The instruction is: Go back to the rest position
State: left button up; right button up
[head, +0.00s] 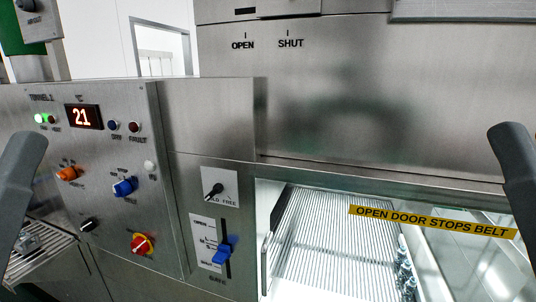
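A dark grey link of my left arm shows at the left edge and one of my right arm at the right edge. Neither gripper is in view, so what they hold is hidden. Both visible links are apart from the panel controls in the picture.
The panel carries an orange knob (67,174), a blue knob (124,187) and a red-and-yellow switch (142,244). A lit slatted belt (325,240) shows at lower right behind a yellow label (433,221). A metal rack (40,250) juts out at lower left.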

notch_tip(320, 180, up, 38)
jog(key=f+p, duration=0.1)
jog(key=p, duration=3.7)
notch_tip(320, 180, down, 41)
jog(key=b, duration=4.1)
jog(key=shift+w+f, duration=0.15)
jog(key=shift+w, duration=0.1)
